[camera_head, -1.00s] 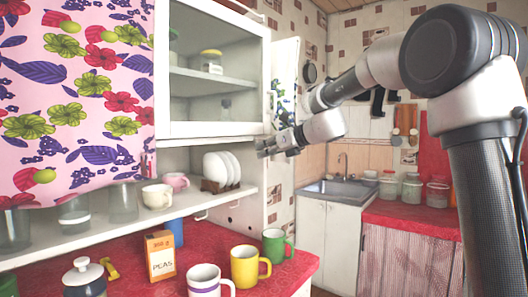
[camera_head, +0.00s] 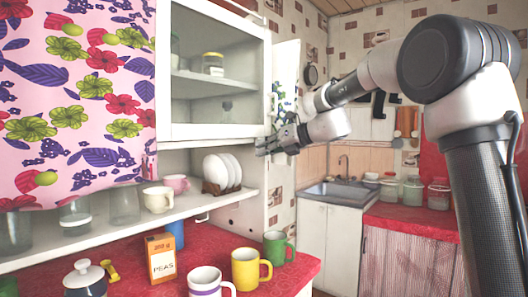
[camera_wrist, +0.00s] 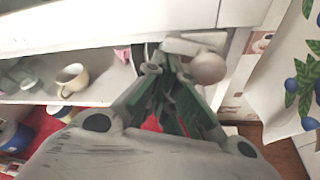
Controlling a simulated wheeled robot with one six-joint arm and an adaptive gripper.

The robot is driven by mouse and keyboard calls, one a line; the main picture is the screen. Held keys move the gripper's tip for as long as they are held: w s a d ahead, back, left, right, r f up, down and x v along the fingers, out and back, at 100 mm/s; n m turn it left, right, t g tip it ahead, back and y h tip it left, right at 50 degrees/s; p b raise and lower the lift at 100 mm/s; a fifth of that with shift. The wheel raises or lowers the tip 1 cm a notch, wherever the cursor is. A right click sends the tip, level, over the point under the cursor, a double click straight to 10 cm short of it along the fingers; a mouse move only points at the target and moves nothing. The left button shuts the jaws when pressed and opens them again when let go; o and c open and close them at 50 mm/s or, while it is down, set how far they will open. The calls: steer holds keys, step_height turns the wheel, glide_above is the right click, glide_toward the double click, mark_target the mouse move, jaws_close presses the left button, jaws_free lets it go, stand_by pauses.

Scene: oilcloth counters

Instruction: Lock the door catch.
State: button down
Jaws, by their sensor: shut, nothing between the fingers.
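The wall cabinet's glazed door (camera_head: 215,131) stands in the upper middle of the head view, its white frame appearing closed. In the wrist view a pale bar with a round knob (camera_wrist: 208,67), which looks like the door catch, sits at the lower edge of the white cabinet front (camera_wrist: 120,25). My gripper (camera_head: 262,148) is shut and empty, at the lower right corner of the door in the head view. In the wrist view its fingertips (camera_wrist: 166,62) are just left of the knob and close to the bar; I cannot tell whether they touch. The head view does not show the catch clearly.
Below the cabinet, a shelf (camera_head: 110,225) holds cups, jars and a rack of plates (camera_head: 222,172). Mugs, a peas box (camera_head: 161,258) and a lidded pot stand on the red counter (camera_head: 296,268). A floral curtain (camera_head: 75,95) hangs at left. A sink (camera_head: 335,190) is behind.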

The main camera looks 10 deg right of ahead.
steer(key=shift+w+d+r+m+g+y, duration=0.15)
steer(key=shift+r+m+y, duration=0.15)
steer(key=shift+r+m, duration=0.5)
steer(key=shift+r+m+g+y, duration=0.15)
steer(key=shift+r+m+y, duration=0.2)
steer(key=shift+r, duration=0.7)
